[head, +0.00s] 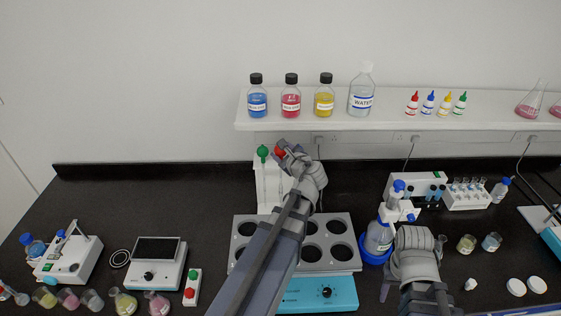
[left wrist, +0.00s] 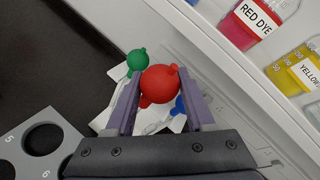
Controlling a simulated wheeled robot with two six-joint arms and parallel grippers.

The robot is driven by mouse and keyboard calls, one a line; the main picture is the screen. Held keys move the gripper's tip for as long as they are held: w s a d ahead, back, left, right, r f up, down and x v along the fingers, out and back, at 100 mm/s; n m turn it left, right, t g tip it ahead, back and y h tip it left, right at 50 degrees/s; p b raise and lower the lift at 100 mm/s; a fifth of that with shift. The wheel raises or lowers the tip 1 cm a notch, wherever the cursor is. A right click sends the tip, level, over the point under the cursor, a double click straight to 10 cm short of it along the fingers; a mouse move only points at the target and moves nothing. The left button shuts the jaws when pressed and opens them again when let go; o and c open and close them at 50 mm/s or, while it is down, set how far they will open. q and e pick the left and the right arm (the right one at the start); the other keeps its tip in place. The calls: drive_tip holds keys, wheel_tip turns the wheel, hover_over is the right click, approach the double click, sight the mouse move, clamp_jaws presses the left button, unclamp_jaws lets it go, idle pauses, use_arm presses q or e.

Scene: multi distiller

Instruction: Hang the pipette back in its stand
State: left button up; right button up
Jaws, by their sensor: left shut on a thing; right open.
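The pipette with a red bulb (left wrist: 160,84) is between the fingers of my left gripper (left wrist: 160,100), which is shut on it. In the head view my left gripper (head: 284,152) holds the red bulb (head: 279,152) at the top right of the white pipette stand (head: 268,190). A green-bulbed pipette (head: 262,153) hangs in the stand to the left. A blue bulb (left wrist: 179,106) shows partly behind the right finger in the wrist view. The red pipette's stem is hidden, so I cannot tell whether it sits in a slot. My right gripper (head: 413,240) is open near the blue-based wash bottle (head: 378,238).
A shelf (head: 300,124) with dye bottles runs above and behind the stand. A grey rack with round holes (head: 343,250) and a teal device (head: 330,292) lie in front of it. A white rack of vials (head: 466,196) stands at the right.

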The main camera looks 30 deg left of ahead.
use_arm(q)
wheel_tip(320, 180, down, 5)
drive_tip(key=b, duration=0.3)
drive_tip(key=shift+b, duration=0.35)
drive_tip(key=w+a+f+b, duration=0.1)
drive_tip(key=w+a, duration=0.3)
drive_tip(key=w, duration=0.2)
drive_tip(key=shift+w+f+b, duration=0.35)
drive_tip(key=shift+w, duration=0.05)
use_arm(e)
wheel_tip(320, 180, down, 7)
drive_tip(key=shift+r, duration=0.15)
use_arm(q)
drive_tip(key=o, duration=0.8)
drive_tip(key=shift+a, duration=0.1)
drive_tip(key=shift+c, duration=0.2)
